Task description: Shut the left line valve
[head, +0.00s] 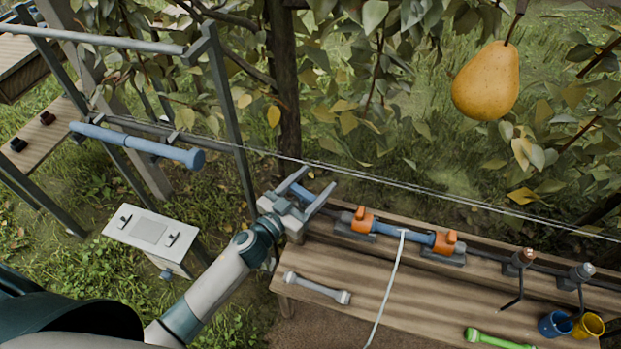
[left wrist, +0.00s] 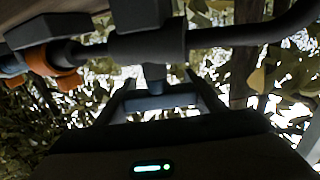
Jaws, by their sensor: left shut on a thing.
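My left gripper (head: 317,180) is at the left end of the dark pipe above the bench, with its two fingers pointing up and right. It is shut on a blue handle (head: 304,196), which I take to be the left line valve's. In the left wrist view, the blue-grey handle (left wrist: 160,102) lies crosswise between the fingers of the left gripper (left wrist: 165,98), below a dark valve body (left wrist: 148,45) on the pipe. The head view does not show clearly how the handle is turned. My right gripper is not in view.
A blue filter tube with orange clamps (head: 362,220) sits on the line right of my gripper. The wooden bench (head: 400,300) holds a grey tube (head: 317,288), a green tool (head: 497,340) and blue and yellow cups (head: 588,325). A pear (head: 487,82) hangs at upper right.

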